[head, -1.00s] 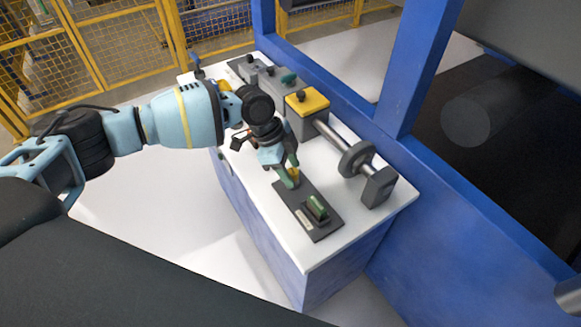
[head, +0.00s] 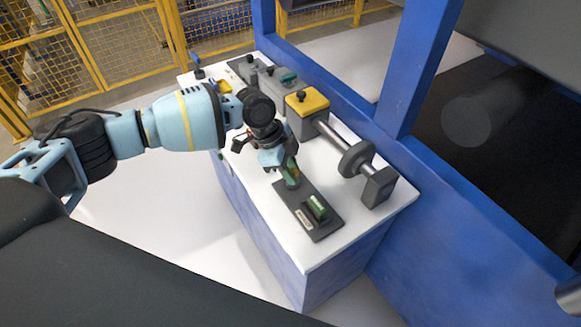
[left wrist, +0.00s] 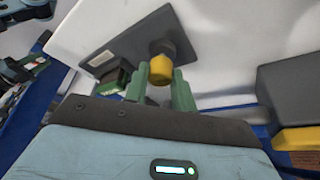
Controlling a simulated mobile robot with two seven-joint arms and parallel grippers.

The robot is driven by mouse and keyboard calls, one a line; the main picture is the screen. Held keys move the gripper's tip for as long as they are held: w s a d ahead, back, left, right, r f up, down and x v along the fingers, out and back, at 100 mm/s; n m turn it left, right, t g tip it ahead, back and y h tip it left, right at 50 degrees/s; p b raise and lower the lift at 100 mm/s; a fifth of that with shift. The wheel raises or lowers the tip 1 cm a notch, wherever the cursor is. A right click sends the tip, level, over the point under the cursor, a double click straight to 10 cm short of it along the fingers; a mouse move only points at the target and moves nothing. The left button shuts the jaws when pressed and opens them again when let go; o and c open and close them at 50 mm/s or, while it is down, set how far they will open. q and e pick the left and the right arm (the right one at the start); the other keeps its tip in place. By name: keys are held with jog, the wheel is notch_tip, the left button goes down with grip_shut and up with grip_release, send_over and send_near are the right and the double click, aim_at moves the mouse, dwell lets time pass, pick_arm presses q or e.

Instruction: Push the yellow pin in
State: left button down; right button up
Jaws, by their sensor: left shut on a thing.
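The yellow pin (left wrist: 161,70) stands on a dark round base at one end of a dark grey plate (left wrist: 127,46). My left gripper (left wrist: 160,88) is shut on it, with a green finger on each side. In the head view the plate (head: 323,233) lies on the white table top, and my left gripper (head: 292,179) is low over its far end, largely hiding the pin. How deep the pin sits is not clear. Light blue parts at the left edge of the left wrist view may be my right arm; its jaws are not clear.
A green handle (head: 317,206) on a dark block stands at the plate's near end. A roller shaft with a disc (head: 356,158) runs to its right, from a grey block with a yellow top (head: 307,101). A blue frame post (head: 417,65) rises behind.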

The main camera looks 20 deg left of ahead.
pick_arm(q)
jog(key=shift+f, duration=0.7)
jog(key=c, duration=1.1)
grip_release()
jog(key=shift+c, duration=0.2)
jog(key=shift+r, duration=0.1)
pick_arm(e)
jog(key=shift+w, duration=0.45)
pick_arm(q)
jog(key=v, duration=0.7)
jog(key=shift+a+r, duration=0.2)
jog(key=shift+r, duration=0.15)
pick_arm(e)
jog(key=shift+s, duration=0.35)
jog(key=shift+w+r, duration=0.1)
jog(key=shift+w, duration=0.25)
